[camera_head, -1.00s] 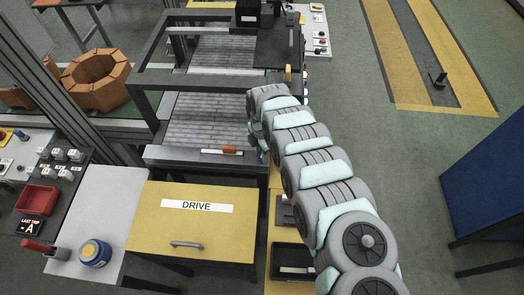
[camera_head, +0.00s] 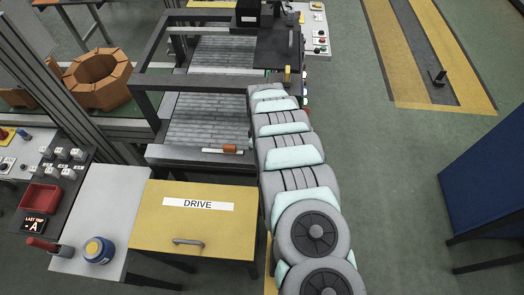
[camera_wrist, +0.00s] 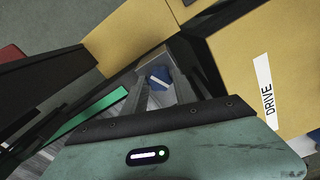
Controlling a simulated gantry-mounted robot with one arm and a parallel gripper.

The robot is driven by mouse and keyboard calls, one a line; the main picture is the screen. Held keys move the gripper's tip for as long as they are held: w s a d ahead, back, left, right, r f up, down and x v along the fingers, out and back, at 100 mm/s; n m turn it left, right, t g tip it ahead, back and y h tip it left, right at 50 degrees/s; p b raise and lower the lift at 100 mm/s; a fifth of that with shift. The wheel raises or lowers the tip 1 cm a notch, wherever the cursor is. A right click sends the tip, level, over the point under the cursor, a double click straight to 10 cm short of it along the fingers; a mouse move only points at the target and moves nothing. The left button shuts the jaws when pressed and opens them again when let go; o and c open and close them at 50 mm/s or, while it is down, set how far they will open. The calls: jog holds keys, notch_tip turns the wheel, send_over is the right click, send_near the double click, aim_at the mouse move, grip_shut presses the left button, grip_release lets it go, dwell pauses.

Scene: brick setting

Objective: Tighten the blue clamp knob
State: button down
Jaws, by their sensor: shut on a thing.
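The blue clamp knob (camera_wrist: 160,76) shows in the wrist view between the tips of my gripper's two grey fingers. A pale line runs across its face. My gripper (camera_wrist: 161,84) is shut on it. In the head view my arm hides both the knob and my gripper, beside the right side of the conveyor frame.
The yellow DRIVE cabinet (camera_head: 193,240) stands close to the left of my arm. The conveyor frame (camera_head: 200,154) lies behind it, with an orange-and-white tool (camera_head: 229,149) on its near rail. Green floor (camera_head: 385,190) is free on the right.

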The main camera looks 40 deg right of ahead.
jog(key=m, duration=0.5)
jog(key=shift+m+b, duration=0.3)
jog(key=shift+m, duration=2.3)
jog(key=c, duration=1)
grip_release()
jog(key=shift+r, duration=0.1)
notch_tip(320, 180, up, 11)
jog(key=b, duration=0.1)
jog(key=shift+f, duration=0.2)
